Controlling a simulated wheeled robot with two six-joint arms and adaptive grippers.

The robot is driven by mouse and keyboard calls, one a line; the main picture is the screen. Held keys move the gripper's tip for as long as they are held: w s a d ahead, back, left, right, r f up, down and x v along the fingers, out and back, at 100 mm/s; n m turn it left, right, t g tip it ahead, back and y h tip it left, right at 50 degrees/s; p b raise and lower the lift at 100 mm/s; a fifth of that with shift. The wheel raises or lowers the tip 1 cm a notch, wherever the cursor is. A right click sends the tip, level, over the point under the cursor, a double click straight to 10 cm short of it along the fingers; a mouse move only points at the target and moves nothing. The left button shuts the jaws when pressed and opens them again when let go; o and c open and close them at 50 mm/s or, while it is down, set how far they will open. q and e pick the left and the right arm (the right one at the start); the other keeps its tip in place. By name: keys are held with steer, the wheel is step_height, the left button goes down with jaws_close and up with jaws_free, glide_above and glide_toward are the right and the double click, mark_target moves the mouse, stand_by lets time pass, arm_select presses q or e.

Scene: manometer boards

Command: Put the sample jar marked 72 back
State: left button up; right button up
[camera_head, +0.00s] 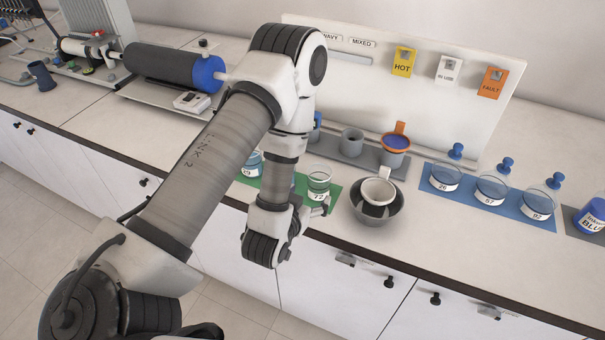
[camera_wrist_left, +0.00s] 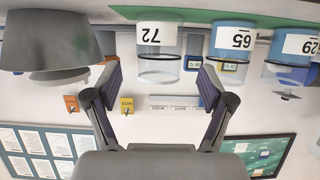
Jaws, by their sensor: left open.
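The sample jar marked 72 (camera_head: 318,183) stands upright at the right end of a green mat (camera_head: 332,195), clear with a white label. The left wrist view is upside down and shows the jar marked 72 (camera_wrist_left: 158,68) ahead of my left gripper (camera_wrist_left: 158,78), roughly centred between the fingertips. My left gripper (camera_head: 320,209) is open, close in front of this jar; I cannot tell whether a finger touches it. Jars marked 65 (camera_wrist_left: 233,42) and 29 (camera_wrist_left: 290,50) stand beside it. My left arm hides part of the mat in the head view.
A dark bowl (camera_head: 376,214) holding a white cup (camera_head: 379,190) stands just right of the green mat. A blue mat (camera_head: 470,205) carries jars marked 26, 57 and 92. A grey holder (camera_head: 345,155) with cups stands behind. The counter's front edge is close.

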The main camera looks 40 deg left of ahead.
arm_select(q)
steer(key=s+r+p, duration=0.2)
steer(key=s+p, duration=0.1)
steer(key=shift+d+r, duration=0.15)
steer(key=shift+d, duration=0.25)
steer(key=s+d+f+m+g+h, duration=0.1)
steer(key=s+d+f+g, duration=0.2)
steer(key=s+f+g, duration=0.3)
steer(key=s+d+f+m+g+h+p, duration=0.1)
steer(key=s+d+f+g+h, duration=0.1)
steer(key=s+f+g, duration=0.5)
steer(key=s+d+f, duration=0.1)
steer(key=s, duration=0.4)
steer(key=shift+s+f, duration=0.25)
steer(key=shift+f, duration=0.15)
